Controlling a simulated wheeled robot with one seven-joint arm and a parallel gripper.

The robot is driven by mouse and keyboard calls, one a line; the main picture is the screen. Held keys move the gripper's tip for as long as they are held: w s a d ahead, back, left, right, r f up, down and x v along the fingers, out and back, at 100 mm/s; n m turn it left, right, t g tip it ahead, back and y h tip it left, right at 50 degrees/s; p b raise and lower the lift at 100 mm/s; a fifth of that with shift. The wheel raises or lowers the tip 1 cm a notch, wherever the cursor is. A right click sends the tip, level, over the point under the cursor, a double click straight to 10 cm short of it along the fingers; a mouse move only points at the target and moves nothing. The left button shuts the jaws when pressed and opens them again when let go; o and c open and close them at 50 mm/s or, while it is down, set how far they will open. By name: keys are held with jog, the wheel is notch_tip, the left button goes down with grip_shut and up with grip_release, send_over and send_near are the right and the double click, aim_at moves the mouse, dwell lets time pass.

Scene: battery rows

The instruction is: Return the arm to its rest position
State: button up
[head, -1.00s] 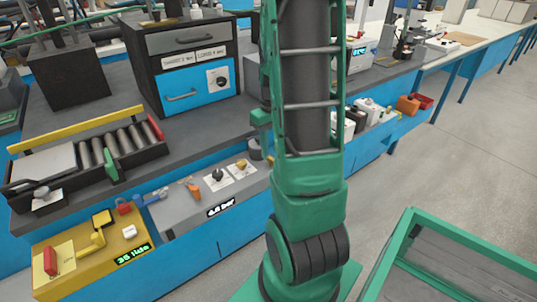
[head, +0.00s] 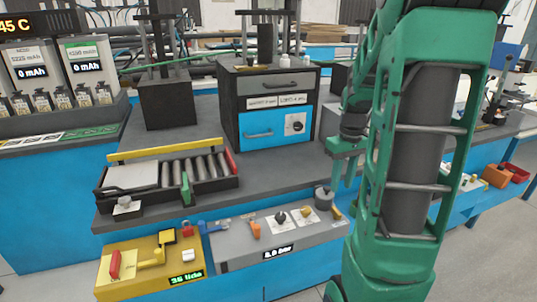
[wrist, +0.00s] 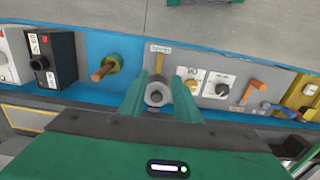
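My green arm (head: 425,150) stands upright in the right half of the head view. My gripper (head: 342,180) hangs from it, pointing down over the blue-edged bench. In the wrist view my gripper (wrist: 158,78) has its two green fingers apart, with nothing held between them. A grey round cylinder (wrist: 158,93) shows in the gap between the fingers, beyond them. In the head view this cylinder (head: 323,198) stands on the right end of the grey panel, below and left of my gripper. The exact height of the fingers above the bench cannot be told.
The grey panel (head: 240,243) has knobs and an orange lever. A yellow panel (head: 130,285) lies to its left. Behind are a roller tray (head: 115,203), a black-and-blue drawer cabinet (head: 272,155) and a battery rack (head: 60,122). Open floor shows at the far right.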

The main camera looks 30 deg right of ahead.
jog(key=s+a+r+m, duration=0.1)
jog(key=s+a+m, duration=0.1)
jog(key=s+a, duration=0.5)
jog(key=s+a+r+m, duration=0.1)
jog(key=s+a+r, duration=0.1)
jog(key=s+a, duration=0.5)
jog(key=shift+a+r+m, duration=0.3)
jog(key=shift+a+m, duration=0.1)
jog(key=shift+a, duration=0.6)
jog(key=shift+w+f, duration=0.25)
jog(key=shift+w, duration=0.35)
